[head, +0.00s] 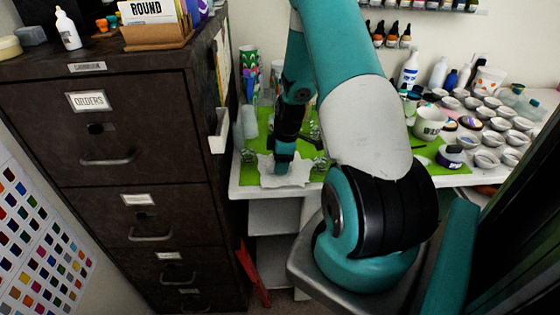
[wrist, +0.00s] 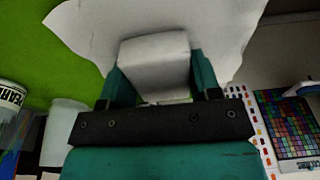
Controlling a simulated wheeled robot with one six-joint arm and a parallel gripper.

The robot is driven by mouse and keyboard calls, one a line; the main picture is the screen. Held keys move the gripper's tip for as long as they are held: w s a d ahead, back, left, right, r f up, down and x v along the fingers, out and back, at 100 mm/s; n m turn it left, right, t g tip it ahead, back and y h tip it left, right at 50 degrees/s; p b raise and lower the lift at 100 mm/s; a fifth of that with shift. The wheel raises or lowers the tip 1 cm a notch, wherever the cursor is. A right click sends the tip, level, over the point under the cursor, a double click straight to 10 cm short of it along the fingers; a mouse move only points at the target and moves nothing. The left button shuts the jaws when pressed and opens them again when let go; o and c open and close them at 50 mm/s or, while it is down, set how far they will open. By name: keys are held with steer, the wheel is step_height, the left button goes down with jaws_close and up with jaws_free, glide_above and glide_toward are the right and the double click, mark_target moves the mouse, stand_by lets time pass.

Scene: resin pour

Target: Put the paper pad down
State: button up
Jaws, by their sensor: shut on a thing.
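The paper pad (wrist: 155,62) is a pale, block-like piece between the two teal fingers of my gripper (wrist: 160,80) in the wrist view. My gripper is shut on it. A ragged white sheet (wrist: 88,25) spreads behind and around the pad; I cannot tell whether the pad touches it. In the head view the sheet (head: 299,173) lies at the front edge of the green mat (head: 248,158), and my gripper (head: 283,166) points down over it. The pad itself is hidden there by my gripper.
A dark filing cabinet (head: 135,195) stands left of the white table (head: 245,191). Glassy items stand around my gripper on the mat. Several small cups, a white tub (head: 429,123) and bottles crowd the right side. A clear cup (wrist: 62,130) shows near my gripper in the wrist view.

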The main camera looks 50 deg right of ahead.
steer(key=o, duration=1)
steer(key=shift+f, duration=0.1)
steer(key=shift+c, duration=0.2)
step_height(320, 180, up, 12)
steer(key=s+d+b, duration=0.1)
steer(key=b, duration=0.1)
steer(key=w+a+r, duration=0.1)
steer(key=a+r, duration=0.2)
steer(key=a, duration=0.4)
steer(key=w+a+r, duration=0.2)
steer(key=a+r, duration=0.1)
steer(key=a, duration=0.4)
steer(key=s+a+r+y, duration=0.1)
steer(key=s+a+r, duration=0.25)
steer(key=a, duration=0.65)
steer(key=s+a+r+y, duration=0.1)
steer(key=s+a+r, duration=0.3)
steer(key=a, duration=0.5)
steer(key=s+a+m+g+y, duration=0.1)
steer(key=s+a, duration=0.5)
steer(key=s, duration=0.3)
steer(key=shift+s+a, duration=0.3)
steer(key=shift+a, duration=0.05)
steer(key=shift+r, duration=0.1)
